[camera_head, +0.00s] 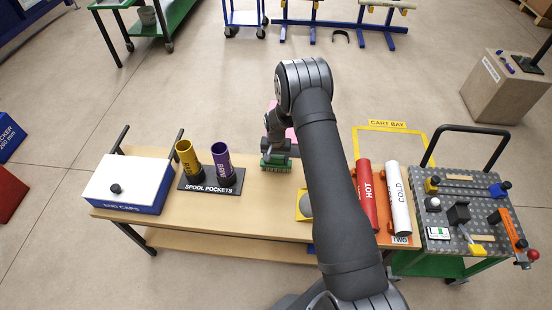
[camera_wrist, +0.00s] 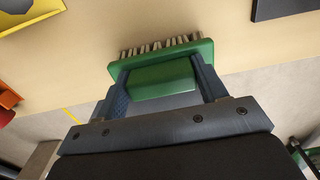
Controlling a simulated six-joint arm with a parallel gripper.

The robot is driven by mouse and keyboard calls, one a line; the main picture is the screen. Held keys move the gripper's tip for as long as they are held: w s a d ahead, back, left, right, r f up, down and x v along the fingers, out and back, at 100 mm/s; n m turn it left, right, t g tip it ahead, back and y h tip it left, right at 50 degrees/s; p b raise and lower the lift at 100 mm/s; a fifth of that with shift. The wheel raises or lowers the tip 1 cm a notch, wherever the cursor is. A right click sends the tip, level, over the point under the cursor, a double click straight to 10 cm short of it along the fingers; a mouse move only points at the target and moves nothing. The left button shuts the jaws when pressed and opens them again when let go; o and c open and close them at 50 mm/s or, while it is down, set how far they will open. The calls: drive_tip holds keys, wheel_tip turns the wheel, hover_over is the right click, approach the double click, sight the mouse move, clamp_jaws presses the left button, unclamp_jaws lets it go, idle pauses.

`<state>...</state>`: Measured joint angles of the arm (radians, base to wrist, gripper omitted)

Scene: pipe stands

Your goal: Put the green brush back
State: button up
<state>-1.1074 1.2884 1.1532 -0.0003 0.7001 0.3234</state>
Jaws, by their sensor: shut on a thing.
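The green brush (camera_head: 275,164) is in my gripper (camera_head: 277,150), over the middle of the wooden table, right of the spool pockets. In the wrist view the green brush (camera_wrist: 160,75) sits between the two fingers of my gripper (camera_wrist: 162,82), which are shut on its green block. Its pale bristles point away from my gripper, toward the tabletop. I cannot tell how far the bristles are from the table. My arm hides part of the table to the right of the brush.
A yellow holder (camera_head: 303,206) with a grey round part is partly behind my arm. A black spool-pocket base (camera_head: 211,188) holds a yellow and a purple tube. A white-lidded blue box (camera_head: 128,183) is at left. Red HOT (camera_head: 366,195) and white COLD (camera_head: 398,200) pipes lie at right, beside a cart (camera_head: 465,215).

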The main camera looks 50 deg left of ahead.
sight(276, 157)
drive_tip(key=shift+f, duration=0.15)
drive_tip(key=o, duration=1)
drive_tip(key=shift+o, duration=0.2)
wheel_tip(276, 157, up, 12)
drive_tip(key=shift+r, duration=0.2)
